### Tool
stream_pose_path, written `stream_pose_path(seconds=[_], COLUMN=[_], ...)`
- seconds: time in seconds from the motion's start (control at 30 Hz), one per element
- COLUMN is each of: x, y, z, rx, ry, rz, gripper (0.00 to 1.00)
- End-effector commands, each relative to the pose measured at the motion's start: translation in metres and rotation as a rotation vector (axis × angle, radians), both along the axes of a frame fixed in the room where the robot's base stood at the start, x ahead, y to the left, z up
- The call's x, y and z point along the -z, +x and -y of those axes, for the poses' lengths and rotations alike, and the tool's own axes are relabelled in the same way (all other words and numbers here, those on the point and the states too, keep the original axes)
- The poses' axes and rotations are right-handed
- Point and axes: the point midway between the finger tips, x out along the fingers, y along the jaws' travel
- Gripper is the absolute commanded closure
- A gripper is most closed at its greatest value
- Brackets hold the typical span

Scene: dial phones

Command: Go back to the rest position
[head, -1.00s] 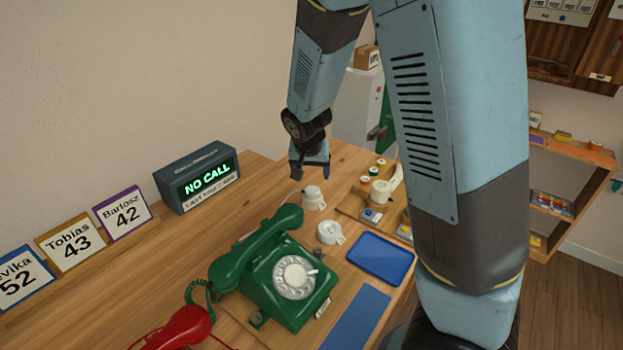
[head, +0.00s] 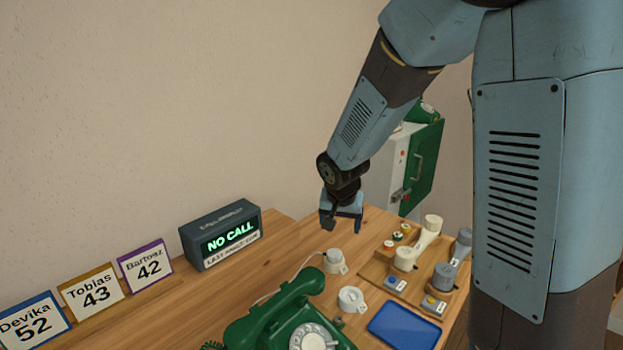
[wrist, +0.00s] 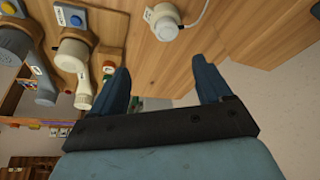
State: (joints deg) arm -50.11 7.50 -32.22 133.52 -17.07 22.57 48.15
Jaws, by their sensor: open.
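My gripper (head: 342,222) is open and empty above the far part of the wooden desk (head: 150,310). In the wrist view its two blue fingers (wrist: 162,90) stand wide apart with nothing between them. In the head view a small white round device with a cable (head: 335,262) sits on the desk just below it, apart from the fingers. A green dial phone (head: 285,318) stands nearer, cut off by the bottom edge. My arm comes down from the upper right.
A display reading NO CALL (head: 222,236) and name cards (head: 145,265) stand along the wall. A blue tray (head: 404,326), a white round piece (head: 351,299) and a wooden board with cream and grey handsets (head: 376,272) are at right. A green-doored box (head: 424,165) stands behind.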

Motion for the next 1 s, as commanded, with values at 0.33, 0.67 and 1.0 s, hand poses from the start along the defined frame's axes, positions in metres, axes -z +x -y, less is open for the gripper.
stream_pose_path(seconds=[0.33, 0.67, 1.0], x=[-0.070, -0.130, -0.174], y=[-0.046, -0.108, -0.186], z=[0.058, 0.101, 0.125], rx=[-0.043, -0.116, -0.198], ry=[0.076, 0.092, 0.033], rz=[-0.008, 0.032, 0.095], gripper=[0.22, 0.22, 0.22])
